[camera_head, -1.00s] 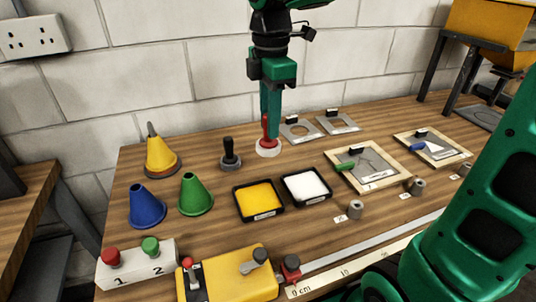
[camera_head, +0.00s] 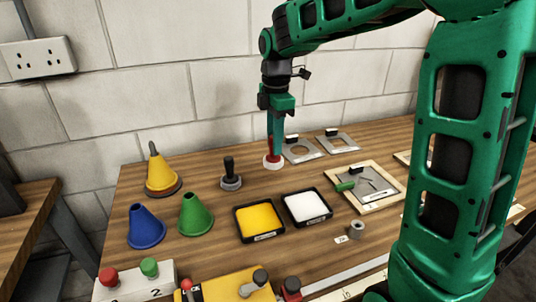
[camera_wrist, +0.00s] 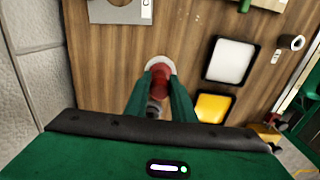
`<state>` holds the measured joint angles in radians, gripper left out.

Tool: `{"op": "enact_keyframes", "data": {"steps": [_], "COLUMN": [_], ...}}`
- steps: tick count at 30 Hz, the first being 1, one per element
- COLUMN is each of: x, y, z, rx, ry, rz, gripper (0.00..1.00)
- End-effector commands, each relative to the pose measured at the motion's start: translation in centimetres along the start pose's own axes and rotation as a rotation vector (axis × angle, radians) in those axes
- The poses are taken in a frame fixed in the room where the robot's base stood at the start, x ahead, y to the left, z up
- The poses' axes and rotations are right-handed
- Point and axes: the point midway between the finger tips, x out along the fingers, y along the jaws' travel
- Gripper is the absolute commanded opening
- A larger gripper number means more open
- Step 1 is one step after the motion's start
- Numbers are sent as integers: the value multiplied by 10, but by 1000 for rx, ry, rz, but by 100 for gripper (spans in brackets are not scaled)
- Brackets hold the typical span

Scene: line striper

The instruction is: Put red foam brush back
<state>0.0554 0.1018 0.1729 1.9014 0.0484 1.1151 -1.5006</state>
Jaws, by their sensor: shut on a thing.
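The red foam brush (camera_head: 270,156) is upright between my gripper's fingers, toward the back of the wooden table. A white round piece (camera_head: 272,165) shows at its lower end. My gripper (camera_head: 274,150) points down and is shut on the red handle. In the wrist view the red handle (camera_wrist: 160,78) sits between the green fingertips (camera_wrist: 160,72), with the white disc (camera_wrist: 156,62) around it. I cannot tell whether the white disc touches the table. A black-handled tool (camera_head: 230,172) stands to the left on a grey round base.
Two metal plates (camera_head: 301,152) lie close on the right. Yellow (camera_head: 259,217) and white (camera_head: 306,206) trays lie in front. Blue (camera_head: 146,227), green (camera_head: 194,214) and yellow (camera_head: 159,172) cones stand left. A wooden frame (camera_head: 386,203) lies right. A block wall (camera_head: 170,80) rises behind.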

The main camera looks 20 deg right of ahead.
Motion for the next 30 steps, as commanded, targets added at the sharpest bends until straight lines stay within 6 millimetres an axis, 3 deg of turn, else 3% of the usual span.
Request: {"op": "enact_keyframes", "data": {"steps": [7, 15, 25, 26, 27, 30], "x": [12, 44, 46, 46, 46, 46], "y": [7, 6, 6, 6, 6, 6], "z": [2, 2, 1, 1, 1, 1], "rx": [-1, -2, -3, -3, -3, -3], "ry": [0, 0, 0, 0, 0, 0], "rz": [0, -1, 1, 1, 1, 1], "gripper": [5, 5, 5, 30, 39, 41]}}
